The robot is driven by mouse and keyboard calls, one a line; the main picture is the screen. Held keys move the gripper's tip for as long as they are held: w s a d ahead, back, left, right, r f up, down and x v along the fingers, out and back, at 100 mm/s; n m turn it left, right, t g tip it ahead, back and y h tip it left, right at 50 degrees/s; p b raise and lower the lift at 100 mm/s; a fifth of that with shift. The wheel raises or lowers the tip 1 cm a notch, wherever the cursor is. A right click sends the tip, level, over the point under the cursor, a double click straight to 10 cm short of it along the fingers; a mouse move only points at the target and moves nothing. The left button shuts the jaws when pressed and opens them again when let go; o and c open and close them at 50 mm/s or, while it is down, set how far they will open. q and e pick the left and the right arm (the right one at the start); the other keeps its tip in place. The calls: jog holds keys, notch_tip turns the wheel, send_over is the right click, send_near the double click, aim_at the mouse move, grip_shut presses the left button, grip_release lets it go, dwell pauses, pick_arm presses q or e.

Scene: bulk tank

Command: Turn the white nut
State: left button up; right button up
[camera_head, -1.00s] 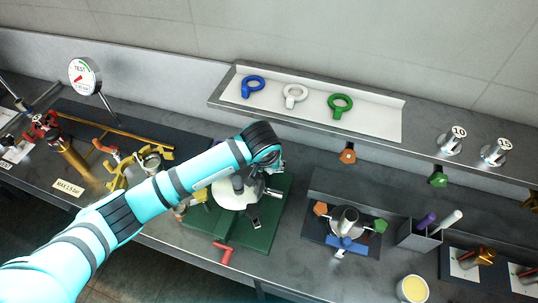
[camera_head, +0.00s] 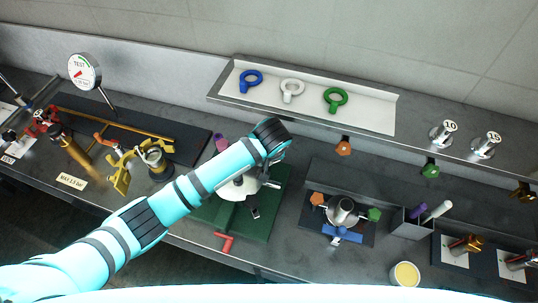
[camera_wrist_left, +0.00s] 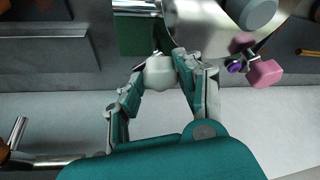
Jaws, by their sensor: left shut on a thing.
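The white nut (camera_wrist_left: 160,74) shows in the left wrist view as a pale rounded piece between the two fingers of my left gripper (camera_wrist_left: 160,66). The fingers are shut on it, one at each side. The nut sits beside a large shiny metal vessel (camera_wrist_left: 205,25). In the head view my left arm hides the gripper and the nut. There the vessel (camera_head: 239,188) shows partly below my wrist, on a green base (camera_head: 265,220). My right gripper is in neither view.
A pink knob (camera_wrist_left: 265,73) stands close to the right finger; it also shows in the head view (camera_head: 221,143). A red handle (camera_head: 225,241) sticks out in front of the base. A shelf (camera_head: 368,120) holds blue, white and green ring keys. A smaller fixture (camera_head: 341,212) stands to the right.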

pick_arm(q)
jog(key=o, duration=1.1)
jog(key=shift+o, duration=0.2)
jog(key=v, duration=1.2)
